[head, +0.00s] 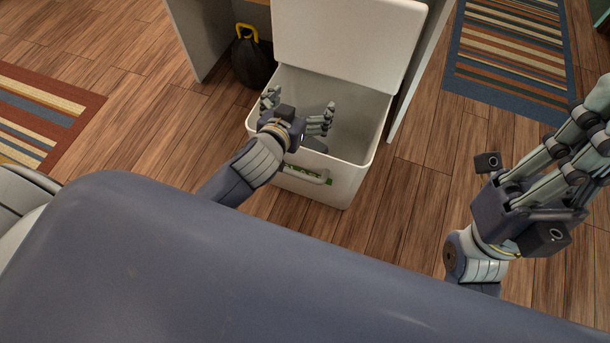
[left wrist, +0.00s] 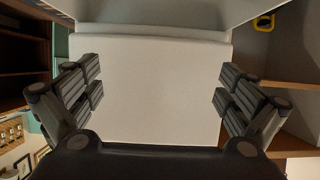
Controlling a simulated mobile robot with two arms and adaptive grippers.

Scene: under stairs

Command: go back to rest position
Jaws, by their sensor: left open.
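My left gripper (head: 298,107) is open, over the mouth of a white box (head: 345,178) with its lid (head: 345,40) raised. In the left wrist view my left gripper (left wrist: 161,86) has its two fingers spread wide with nothing between them. A pale flat surface of the box (left wrist: 160,115) fills the middle behind them. My right gripper (head: 585,125) is at the right edge of the head view, above the floor and clear of the box. Its fingers overlap and run partly out of the picture. I see nothing held in it.
Striped rugs lie at left (head: 45,115) and upper right (head: 510,50).

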